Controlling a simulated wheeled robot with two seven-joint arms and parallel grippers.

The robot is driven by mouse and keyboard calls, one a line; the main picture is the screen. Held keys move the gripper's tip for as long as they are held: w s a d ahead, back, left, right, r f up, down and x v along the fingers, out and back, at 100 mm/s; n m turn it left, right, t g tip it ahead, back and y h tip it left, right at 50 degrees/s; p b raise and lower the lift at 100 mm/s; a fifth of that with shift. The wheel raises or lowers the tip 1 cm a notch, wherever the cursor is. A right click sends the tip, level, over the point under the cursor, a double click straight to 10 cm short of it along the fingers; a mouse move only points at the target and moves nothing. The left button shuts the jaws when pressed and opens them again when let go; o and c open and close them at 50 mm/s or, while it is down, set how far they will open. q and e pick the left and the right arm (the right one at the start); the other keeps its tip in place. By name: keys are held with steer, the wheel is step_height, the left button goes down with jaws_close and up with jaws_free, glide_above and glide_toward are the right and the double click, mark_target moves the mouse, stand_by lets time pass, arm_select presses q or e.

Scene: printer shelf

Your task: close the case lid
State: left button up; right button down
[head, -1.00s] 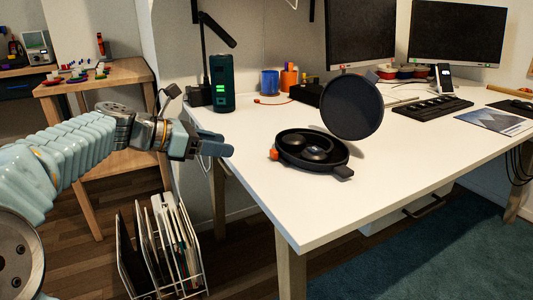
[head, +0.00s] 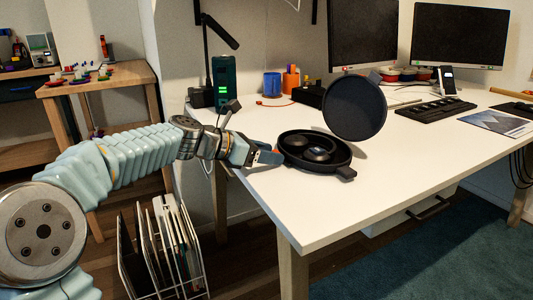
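The round black case (head: 337,160) lies on the white desk, with dark headphones (head: 318,148) inside. Its round dark lid (head: 355,107) stands upright, open, at the back right of the case. My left gripper (head: 277,155) is at the left edge of the case, low over the desk, on the opposite side from the lid. It covers the left end of the case. I cannot tell whether its fingers touch the case or are apart. My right gripper is not in view.
The white desk (head: 400,170) is clear in front of the case. A green-lit dark cylinder (head: 224,84), a blue cup (head: 272,83) and an orange pen holder (head: 291,82) stand behind. A black keyboard (head: 438,109) lies right of the lid. A file rack (head: 165,255) stands on the floor below.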

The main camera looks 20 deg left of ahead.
arm_select(q)
jaws_close()
steer(key=shift+s+d+r+p, duration=0.1)
steer(key=shift+d+r+p, duration=0.1)
steer(key=shift+p, duration=0.2)
steer(key=shift+s, duration=0.1)
steer(key=shift+f, duration=0.2)
jaws_free()
steer(key=p+v, duration=0.1)
steer(key=v, duration=1.2)
steer(key=shift+s+a+r, duration=0.25)
